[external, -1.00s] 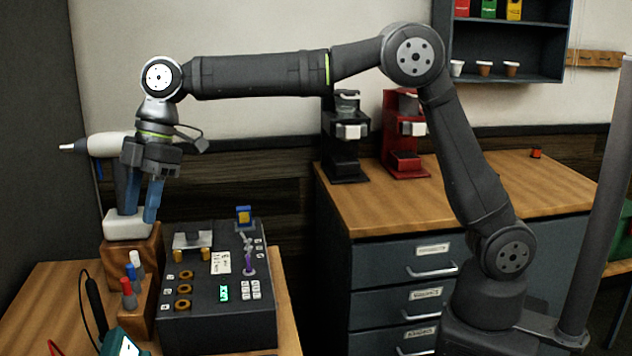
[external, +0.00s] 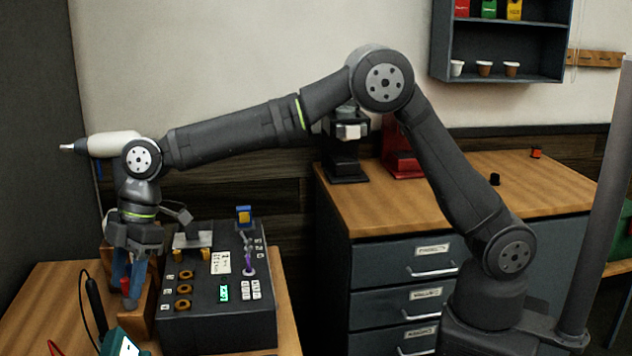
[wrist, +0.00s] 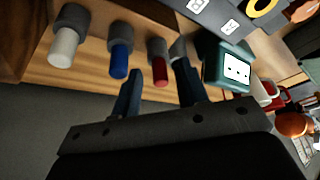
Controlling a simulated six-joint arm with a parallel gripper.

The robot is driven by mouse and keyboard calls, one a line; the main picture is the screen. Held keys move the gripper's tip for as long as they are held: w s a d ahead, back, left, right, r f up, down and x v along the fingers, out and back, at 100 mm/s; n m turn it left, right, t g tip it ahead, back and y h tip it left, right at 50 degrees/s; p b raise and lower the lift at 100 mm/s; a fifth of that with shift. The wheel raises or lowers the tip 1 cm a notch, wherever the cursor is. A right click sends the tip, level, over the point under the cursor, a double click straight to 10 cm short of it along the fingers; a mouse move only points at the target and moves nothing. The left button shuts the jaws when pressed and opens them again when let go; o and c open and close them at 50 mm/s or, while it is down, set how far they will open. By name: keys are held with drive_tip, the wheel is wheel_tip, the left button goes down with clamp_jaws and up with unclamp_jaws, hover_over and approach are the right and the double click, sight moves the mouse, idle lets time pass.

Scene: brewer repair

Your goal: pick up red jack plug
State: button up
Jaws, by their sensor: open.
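The red jack plug (wrist: 160,68) has a grey collar and stands at one end of a row of plugs in the wrist view. In the external view a bit of its red (external: 126,284) shows between the blue fingers. My gripper (external: 129,294) points down at the wooden plug block (external: 140,318). In the wrist view my gripper (wrist: 158,76) is open, with one finger on each side of the red plug. I cannot tell whether either finger touches it. The blue plug (wrist: 119,62) is just outside the left finger, and the white plug (wrist: 66,42) is farther left.
A dark control box (external: 215,318) with brass rings and buttons stands right of the block. A teal meter (wrist: 227,65) is near the right finger. A black cable probe (external: 95,302) is left of the block.

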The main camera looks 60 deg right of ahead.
clamp_jaws()
idle(0.3)
